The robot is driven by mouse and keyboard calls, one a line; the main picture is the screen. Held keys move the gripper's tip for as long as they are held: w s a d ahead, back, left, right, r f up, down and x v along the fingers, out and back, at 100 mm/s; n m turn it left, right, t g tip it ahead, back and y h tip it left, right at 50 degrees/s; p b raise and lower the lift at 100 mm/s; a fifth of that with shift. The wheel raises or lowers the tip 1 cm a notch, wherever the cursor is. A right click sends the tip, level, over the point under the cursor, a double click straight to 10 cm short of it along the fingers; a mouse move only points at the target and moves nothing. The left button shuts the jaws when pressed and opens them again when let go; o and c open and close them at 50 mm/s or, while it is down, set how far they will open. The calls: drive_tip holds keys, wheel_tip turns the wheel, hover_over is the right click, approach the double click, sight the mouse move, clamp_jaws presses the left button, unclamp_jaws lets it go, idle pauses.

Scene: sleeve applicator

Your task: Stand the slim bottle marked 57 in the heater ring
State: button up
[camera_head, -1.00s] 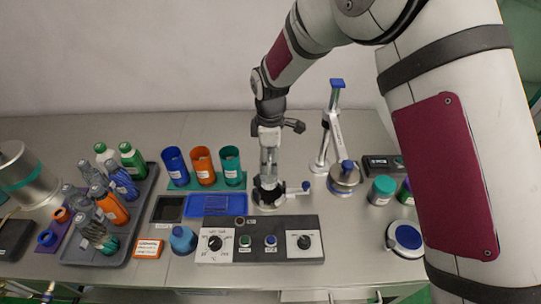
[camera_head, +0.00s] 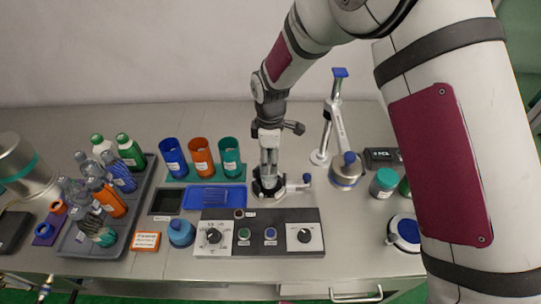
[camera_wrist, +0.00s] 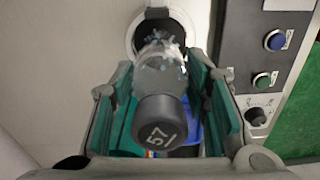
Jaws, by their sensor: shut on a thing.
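The slim bottle marked 57 (camera_wrist: 162,122) is clear, with a dark grey end that carries the number and faces the wrist camera. My gripper (camera_wrist: 165,85) is shut on the bottle, with green-lined fingers on both sides of it. In the head view my gripper (camera_head: 269,150) points down, right above the heater ring (camera_head: 268,188), a dark ring with a blue-knobbed handle at its right. In the wrist view the bottle's far end overlaps the opening of the heater ring (camera_wrist: 143,16). I cannot tell how deep the bottle sits in it.
A control panel (camera_head: 258,222) with knobs and buttons lies in front of the ring. A blue tray (camera_head: 215,197) and a rack with three coloured cups (camera_head: 201,157) stand to the left. A white stand (camera_head: 336,122) rises close on the right. A grey tray (camera_head: 70,240) holds several bottles.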

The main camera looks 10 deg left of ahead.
drive_tip(key=shift+f+b, duration=0.3)
drive_tip(key=shift+f, duration=0.55)
drive_tip(key=o, duration=2)
drive_tip(key=shift+c, duration=0.2)
drive_tip(key=shift+r, duration=0.1)
drive_tip(key=shift+r+p, duration=0.6)
drive_tip(key=shift+r, duration=3.8)
